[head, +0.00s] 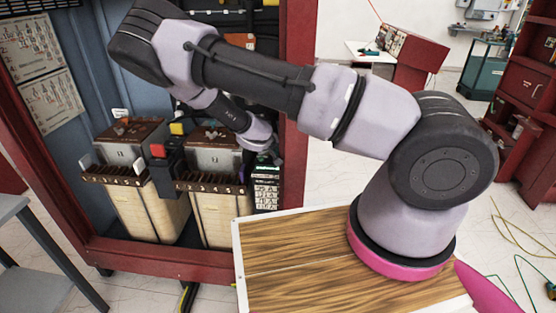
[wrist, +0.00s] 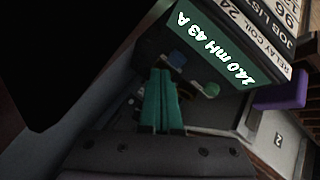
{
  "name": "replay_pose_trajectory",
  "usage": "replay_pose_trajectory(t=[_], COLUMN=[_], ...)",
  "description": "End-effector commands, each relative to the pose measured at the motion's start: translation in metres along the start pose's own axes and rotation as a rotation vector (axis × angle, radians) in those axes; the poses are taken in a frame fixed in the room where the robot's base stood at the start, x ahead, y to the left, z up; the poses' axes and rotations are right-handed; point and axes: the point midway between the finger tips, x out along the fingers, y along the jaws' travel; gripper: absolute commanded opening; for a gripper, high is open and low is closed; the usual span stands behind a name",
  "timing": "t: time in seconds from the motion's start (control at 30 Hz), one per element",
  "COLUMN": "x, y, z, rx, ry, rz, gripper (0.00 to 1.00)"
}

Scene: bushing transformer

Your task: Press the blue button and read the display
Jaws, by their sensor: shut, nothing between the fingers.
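A dark green instrument panel (wrist: 190,45) fills the upper right of the wrist view, tilted. My gripper (wrist: 162,73) has green fingers, shut together and empty. The tips are just beside and below the blue button in the picture; I cannot tell whether they touch it. In the head view my gripper (head: 277,158) reaches into the red cabinet, by a small labelled unit (head: 266,186).
Two transformers (head: 132,165) with terminal strips stand in the red cabinet (head: 297,100), left of the unit. A purple part (wrist: 282,92) juts out right of the panel in the wrist view. The cabinet's right post is close to my arm. A wooden top (head: 290,265) lies below.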

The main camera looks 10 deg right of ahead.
Motion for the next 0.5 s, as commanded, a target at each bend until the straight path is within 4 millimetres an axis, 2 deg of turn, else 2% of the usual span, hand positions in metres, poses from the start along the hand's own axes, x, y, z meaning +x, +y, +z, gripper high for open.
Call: replay_pose_trajectory(t=[0.27,0.5], x=[-0.001,-0.016], y=[0.001,0.011], z=[-0.001,-0.012], rx=[0.000,0.002], ry=[0.000,0.001], rz=[0.000,-0.001], gripper=[0.00,0.00])
